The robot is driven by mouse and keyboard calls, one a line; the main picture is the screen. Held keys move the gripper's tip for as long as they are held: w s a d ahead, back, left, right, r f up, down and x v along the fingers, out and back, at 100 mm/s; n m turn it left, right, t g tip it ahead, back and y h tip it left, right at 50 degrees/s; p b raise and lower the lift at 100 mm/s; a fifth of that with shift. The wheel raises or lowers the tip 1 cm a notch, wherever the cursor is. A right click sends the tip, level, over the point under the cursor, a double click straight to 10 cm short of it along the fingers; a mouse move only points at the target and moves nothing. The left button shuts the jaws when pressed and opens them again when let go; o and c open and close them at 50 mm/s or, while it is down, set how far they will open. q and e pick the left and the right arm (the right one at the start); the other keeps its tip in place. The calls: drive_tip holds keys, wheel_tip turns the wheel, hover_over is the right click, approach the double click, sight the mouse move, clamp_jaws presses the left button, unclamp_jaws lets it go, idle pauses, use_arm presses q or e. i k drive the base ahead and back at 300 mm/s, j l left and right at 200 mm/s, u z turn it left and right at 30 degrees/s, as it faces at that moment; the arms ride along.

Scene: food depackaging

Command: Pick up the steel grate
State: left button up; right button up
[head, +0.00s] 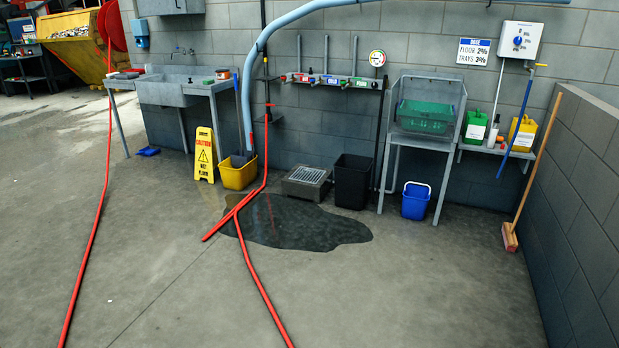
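The steel grate (308,174) is a light grey slotted panel. It lies flat on top of a low grey block (301,189) on the floor against the back wall, between the yellow mop bucket and the black bin. Its top is unobstructed in the head view. Neither of my grippers is in view, so their state does not show.
A dark puddle (300,225) spreads in front of the grate, with red hoses (262,285) crossing the floor. A yellow bucket (239,174), a wet floor sign (204,155), a black bin (352,181) and a blue bucket (416,201) stand nearby. The front floor is mostly clear.

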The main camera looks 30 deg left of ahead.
sight(300, 170)
drive_tip(key=i+j+u, duration=0.35)
drive_tip(key=i, duration=0.55)
drive_tip(key=i+u, duration=0.4)
drive_tip(key=i, duration=2.7)
